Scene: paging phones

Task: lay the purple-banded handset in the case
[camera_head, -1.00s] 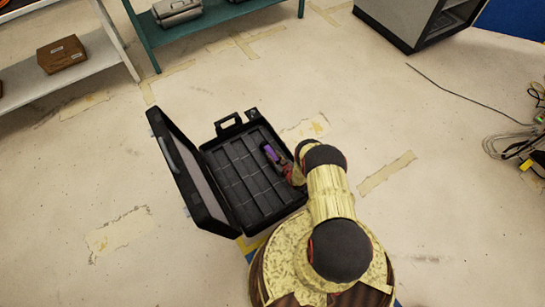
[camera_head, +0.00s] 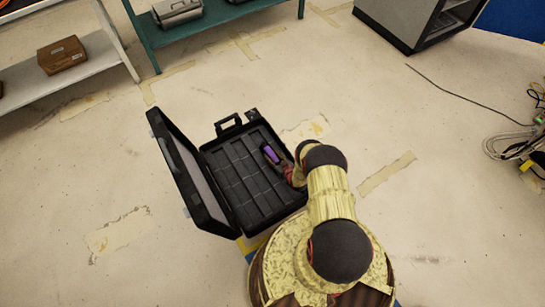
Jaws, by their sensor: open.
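The black case (camera_head: 232,199) stands open on the floor, with its lid raised on the left and a slotted tray inside. The purple-banded handset (camera_head: 270,154) shows as a small purple piece at the right side of the tray. My gripper (camera_head: 280,165) is right beside the handset, over the case's right part. Its fingers are small and dark here; they are open. My arm hides part of the case's right edge. I cannot tell whether the handset rests fully in a slot.
A white shelf (camera_head: 105,52) with a brown box (camera_head: 62,55) stands at the upper left. A teal bench (camera_head: 225,14) is at the back, and a grey cabinet (camera_head: 395,27) at the upper right. Cables (camera_head: 510,143) lie at the right. Floor around the case is clear.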

